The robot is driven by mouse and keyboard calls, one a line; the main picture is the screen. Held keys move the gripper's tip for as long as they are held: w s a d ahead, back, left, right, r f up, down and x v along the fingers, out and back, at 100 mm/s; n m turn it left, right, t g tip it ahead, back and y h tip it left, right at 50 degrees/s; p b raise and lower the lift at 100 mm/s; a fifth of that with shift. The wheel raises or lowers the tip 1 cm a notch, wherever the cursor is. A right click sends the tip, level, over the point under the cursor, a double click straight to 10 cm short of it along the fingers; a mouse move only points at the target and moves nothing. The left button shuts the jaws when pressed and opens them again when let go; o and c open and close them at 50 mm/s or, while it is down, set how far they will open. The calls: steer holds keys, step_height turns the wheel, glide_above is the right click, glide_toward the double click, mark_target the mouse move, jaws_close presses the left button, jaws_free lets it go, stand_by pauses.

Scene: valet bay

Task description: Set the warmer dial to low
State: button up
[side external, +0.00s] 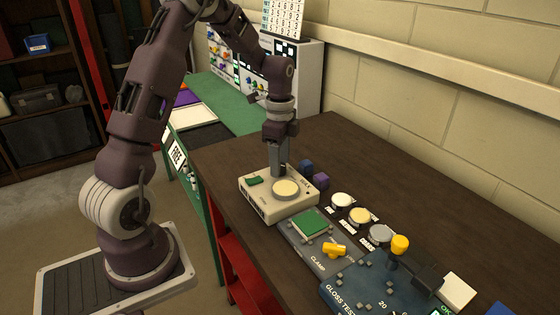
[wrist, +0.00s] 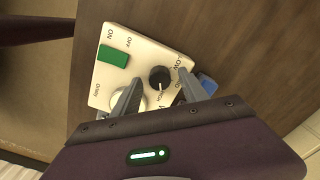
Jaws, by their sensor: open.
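The warmer is a cream box (side external: 262,204) on the dark bench, and it also shows in the wrist view (wrist: 140,52). Its black round dial (wrist: 160,78) has small labels around it; LOW seems to be at the upper right. I cannot read the pointer's setting clearly. My gripper (wrist: 159,77) is open, pointing down, with one finger on each side of the dial in the picture. I cannot tell whether the fingers touch it. In the side view my gripper (side external: 279,170) is over the box's back part and hides the dial.
The box also carries a green on/off rocker (wrist: 113,53) and a round cream plate (side external: 286,188). A blue cube (side external: 306,167) and a purple cube (side external: 321,181) stand close behind it. A panel with a yellow clamp handle (side external: 335,249) is in front. The bench's back right is clear.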

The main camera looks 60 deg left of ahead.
steer(key=shift+f, duration=0.2)
jaws_close()
